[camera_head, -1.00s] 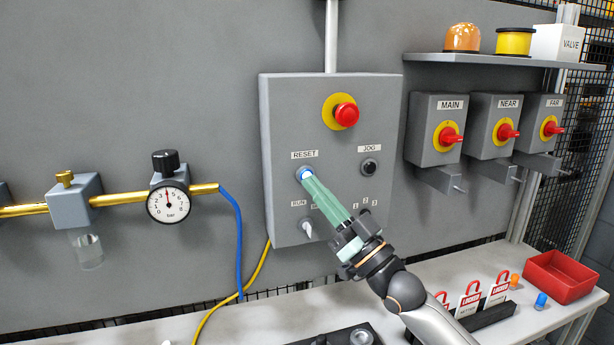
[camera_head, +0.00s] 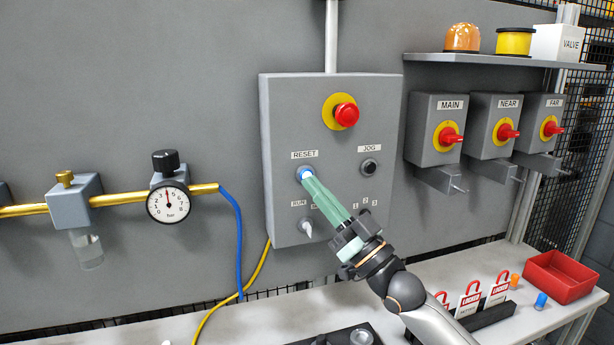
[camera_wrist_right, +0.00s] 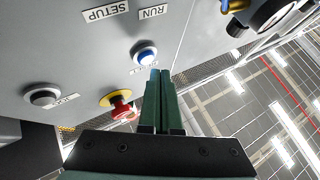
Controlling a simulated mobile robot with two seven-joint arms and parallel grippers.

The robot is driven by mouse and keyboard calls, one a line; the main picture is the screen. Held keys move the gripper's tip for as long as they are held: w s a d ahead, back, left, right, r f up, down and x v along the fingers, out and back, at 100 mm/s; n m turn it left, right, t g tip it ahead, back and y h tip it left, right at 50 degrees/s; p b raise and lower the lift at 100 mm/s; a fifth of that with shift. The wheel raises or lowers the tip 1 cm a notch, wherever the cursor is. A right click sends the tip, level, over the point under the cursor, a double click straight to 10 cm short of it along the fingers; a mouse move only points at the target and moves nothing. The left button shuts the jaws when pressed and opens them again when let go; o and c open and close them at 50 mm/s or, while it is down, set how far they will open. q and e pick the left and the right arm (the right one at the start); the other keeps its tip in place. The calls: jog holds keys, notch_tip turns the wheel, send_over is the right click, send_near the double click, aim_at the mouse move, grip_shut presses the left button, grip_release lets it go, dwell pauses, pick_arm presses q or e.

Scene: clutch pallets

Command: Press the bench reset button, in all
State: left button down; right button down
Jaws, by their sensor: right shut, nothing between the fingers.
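The reset button (camera_head: 304,173) is a round button with a blue glow under the RESET label on the grey control box (camera_head: 285,115). It also shows in the right wrist view (camera_wrist_right: 145,52). My right gripper (camera_head: 308,180) has its green fingers together, with nothing between them. Its fingertips overlap the lower edge of the button in the head view. In the right wrist view the fingertips (camera_wrist_right: 159,73) lie right beside the button; I cannot tell whether they touch it. My left gripper is not in view.
A red emergency stop (camera_head: 346,114) sits above the reset button, and a black JOG button (camera_head: 370,167) is to its right. A selector knob (camera_head: 306,228) is below. A gauge (camera_head: 168,203) and a blue hose (camera_head: 238,240) are at left. The bench holds a red bin (camera_head: 562,278).

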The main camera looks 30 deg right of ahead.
jog(key=shift+w, duration=0.1)
jog(key=shift+w+d, duration=0.1)
jog(key=shift+w, duration=0.25)
jog(key=shift+w+d, duration=0.15)
jog(key=shift+w, duration=0.3)
dwell(0.7)
jog(key=shift+s, duration=0.1)
jog(key=shift+s+a, duration=0.25)
jog(key=shift+s, duration=0.5)
jog(key=s+p, duration=0.1)
jog(key=s, duration=0.1)
jog(key=s+a, duration=0.1)
jog(key=s, duration=0.2)
jog(key=shift+p, duration=0.35)
